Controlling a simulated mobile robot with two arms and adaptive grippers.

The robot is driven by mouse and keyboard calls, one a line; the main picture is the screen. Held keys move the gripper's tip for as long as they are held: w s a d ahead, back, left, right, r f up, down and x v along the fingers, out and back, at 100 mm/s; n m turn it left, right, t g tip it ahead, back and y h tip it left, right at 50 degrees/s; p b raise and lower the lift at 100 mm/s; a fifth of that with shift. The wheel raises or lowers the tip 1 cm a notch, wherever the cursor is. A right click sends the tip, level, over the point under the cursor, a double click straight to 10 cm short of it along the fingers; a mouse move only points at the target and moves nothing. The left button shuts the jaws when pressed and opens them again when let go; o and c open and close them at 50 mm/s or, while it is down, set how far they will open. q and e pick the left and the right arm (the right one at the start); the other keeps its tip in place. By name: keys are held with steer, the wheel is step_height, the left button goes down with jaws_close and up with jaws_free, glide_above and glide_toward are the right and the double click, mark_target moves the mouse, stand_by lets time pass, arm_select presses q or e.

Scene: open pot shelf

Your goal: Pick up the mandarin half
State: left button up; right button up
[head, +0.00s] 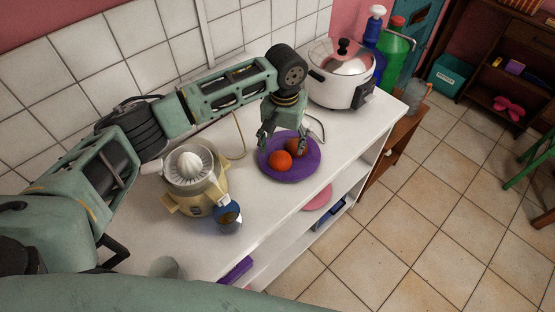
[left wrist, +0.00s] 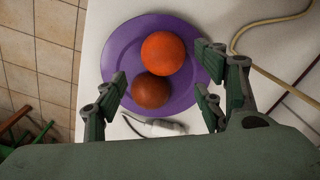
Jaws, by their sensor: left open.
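Two rounded orange fruit pieces sit side by side on a purple plate (head: 267,172). One is bright orange (head: 280,161); the other is darker, brownish orange (head: 295,145). I cannot tell which is the mandarin half, as no cut face shows clearly. My left gripper (head: 283,146) is open above the plate, pointing down and empty. In the left wrist view, the darker piece (left wrist: 151,91) lies between the spread fingers of the left gripper (left wrist: 161,76). The bright piece (left wrist: 163,53) lies just beyond it on the plate (left wrist: 119,47). My right gripper is not in view.
A cream citrus juicer (head: 195,190) with a blue cup (head: 228,217) stands left of the plate on the white shelf top (head: 255,215). A white lidded cooker (head: 338,85) stands behind right. A cable with a white plug (left wrist: 165,128) lies beside the plate.

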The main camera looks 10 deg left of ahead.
mark_target(282, 155)
arm_select(q)
steer(key=f, duration=0.1)
steer(key=f+p, duration=0.2)
steer(key=shift+s+a+f, duration=0.15)
steer(key=shift+s+f, duration=0.05)
steer(key=shift+s, duration=0.05)
step_height(282, 155, down, 2)
steer(key=shift+f, duration=0.1)
steer(key=c, duration=1.1)
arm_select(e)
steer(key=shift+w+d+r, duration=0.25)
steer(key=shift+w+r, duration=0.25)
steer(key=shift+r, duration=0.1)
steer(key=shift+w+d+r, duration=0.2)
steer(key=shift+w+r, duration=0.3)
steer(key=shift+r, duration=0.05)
